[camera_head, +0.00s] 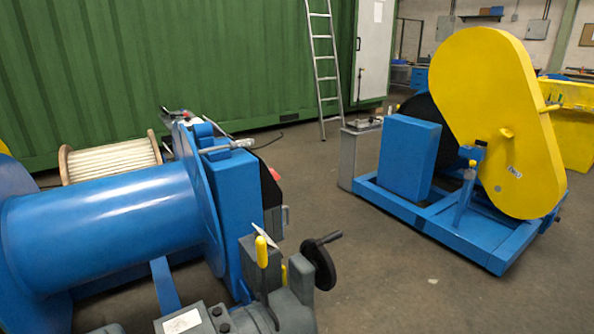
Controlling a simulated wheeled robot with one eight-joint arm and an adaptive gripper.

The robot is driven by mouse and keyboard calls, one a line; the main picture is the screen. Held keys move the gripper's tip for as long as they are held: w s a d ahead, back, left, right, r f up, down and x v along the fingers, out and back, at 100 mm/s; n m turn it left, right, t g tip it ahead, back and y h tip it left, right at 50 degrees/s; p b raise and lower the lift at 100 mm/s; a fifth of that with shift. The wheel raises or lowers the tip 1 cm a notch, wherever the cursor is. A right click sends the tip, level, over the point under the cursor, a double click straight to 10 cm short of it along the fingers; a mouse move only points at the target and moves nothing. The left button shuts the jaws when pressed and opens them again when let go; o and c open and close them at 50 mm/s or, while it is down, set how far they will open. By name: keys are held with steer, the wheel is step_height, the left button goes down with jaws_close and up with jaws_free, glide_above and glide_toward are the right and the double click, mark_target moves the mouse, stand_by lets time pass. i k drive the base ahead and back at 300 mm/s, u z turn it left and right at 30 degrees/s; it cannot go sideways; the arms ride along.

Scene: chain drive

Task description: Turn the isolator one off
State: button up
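I cannot pick out isolator one for certain. Two grey boxes hang on the far back wall at the top right, a left one (445,27) and a right one (536,30). They are too small for me to read any label or switch position. A grey pedestal (349,158) with small items on top stands beside the blue base of the yellow-guarded machine. What those items are is unclear. My gripper is not in view.
A blue winch drum (100,225) fills the left, with a yellow-handled lever (262,252) and black handwheel (319,262) in front. The yellow chain guard (490,110) stands right on a blue frame (432,218). A ladder (323,60) leans on a green container (200,60). Floor between the machines is clear.

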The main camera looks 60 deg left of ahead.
mark_target(276, 176)
steer(key=i, duration=2.05)
steer(key=u, duration=3.6)
